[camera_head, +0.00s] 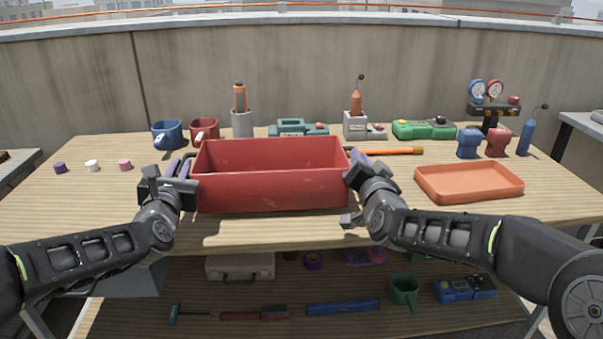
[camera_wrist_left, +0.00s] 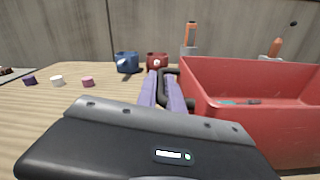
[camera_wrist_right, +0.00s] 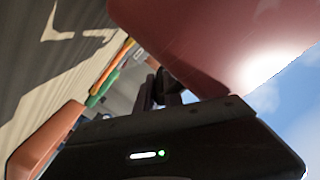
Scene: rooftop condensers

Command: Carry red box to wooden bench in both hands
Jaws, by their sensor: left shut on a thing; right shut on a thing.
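The red box (camera_head: 270,190) is an open-topped, long bin at the middle of the wooden bench (camera_head: 90,210), near its front edge. It looks level; I cannot tell whether its base touches the bench top. My left gripper (camera_head: 183,170) is shut on the box's handle at its left end, and in the left wrist view its purple-padded fingers (camera_wrist_left: 165,92) meet a dark handle beside the red wall (camera_wrist_left: 250,125). My right gripper (camera_head: 354,164) is shut at the box's right end; that grip is partly hidden. Small tools (camera_wrist_left: 240,102) lie inside the box.
Behind the box stand blue and red mugs (camera_head: 167,135), a teal case (camera_head: 293,128) and holders. An orange tray (camera_head: 470,182) and an orange-handled tool (camera_head: 390,151) lie to its right. Small caps (camera_head: 92,166) sit far left. A lower shelf (camera_head: 220,328) holds several tools.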

